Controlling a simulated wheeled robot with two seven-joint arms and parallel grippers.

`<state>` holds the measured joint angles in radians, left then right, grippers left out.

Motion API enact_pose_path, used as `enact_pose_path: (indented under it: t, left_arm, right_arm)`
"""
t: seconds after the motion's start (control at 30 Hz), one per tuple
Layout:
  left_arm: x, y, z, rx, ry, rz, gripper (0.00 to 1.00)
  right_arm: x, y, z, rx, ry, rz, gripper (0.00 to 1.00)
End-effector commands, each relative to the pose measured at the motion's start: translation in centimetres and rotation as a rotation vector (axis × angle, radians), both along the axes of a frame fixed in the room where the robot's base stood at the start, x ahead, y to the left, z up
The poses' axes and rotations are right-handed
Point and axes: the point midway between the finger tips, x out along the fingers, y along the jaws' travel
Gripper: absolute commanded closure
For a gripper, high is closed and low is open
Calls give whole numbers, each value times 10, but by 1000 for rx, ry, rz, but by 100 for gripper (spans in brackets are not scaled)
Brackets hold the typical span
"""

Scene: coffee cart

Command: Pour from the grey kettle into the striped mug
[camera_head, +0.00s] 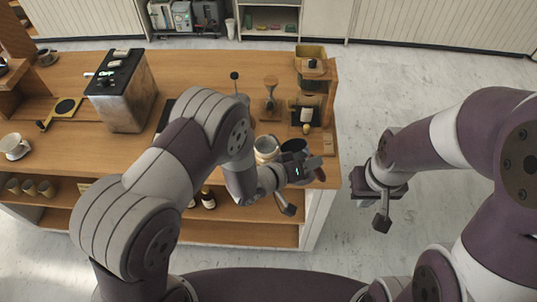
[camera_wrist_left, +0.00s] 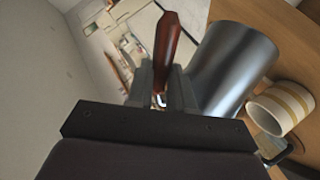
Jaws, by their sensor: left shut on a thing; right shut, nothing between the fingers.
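The grey kettle (camera_wrist_left: 235,65) is a shiny metal cylinder with a red-brown handle (camera_wrist_left: 167,45). My left gripper (camera_wrist_left: 160,88) is shut on that handle. In the head view the kettle (camera_head: 293,146) looks dark and is partly behind my left gripper (camera_head: 312,168), near the counter's right end. The striped mug (camera_head: 266,147), pale with tan bands, stands on the counter just left of the kettle. In the left wrist view the mug (camera_wrist_left: 283,107) shows beside the kettle. I cannot tell whether they touch. My right gripper (camera_head: 378,205) is shut and empty, off the counter's right side.
The wooden counter (camera_head: 205,70) carries a metal coffee machine (camera_head: 122,92) at left and a white cup (camera_head: 14,146) at far left. Bottles (camera_head: 208,198) stand on the shelf below. Floor at right is clear.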

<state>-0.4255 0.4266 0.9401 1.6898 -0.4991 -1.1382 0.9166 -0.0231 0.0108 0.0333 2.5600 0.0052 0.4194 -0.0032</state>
Motion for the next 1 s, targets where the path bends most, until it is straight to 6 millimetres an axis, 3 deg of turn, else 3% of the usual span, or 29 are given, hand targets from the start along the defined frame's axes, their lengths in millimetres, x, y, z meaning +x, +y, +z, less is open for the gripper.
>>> enact_pose_path:
  t: [1.0]
  left_arm:
    - [-8,-9,-68,255,-269,0,100]
  right_arm:
    - [0,0,-70,0,0,0,100]
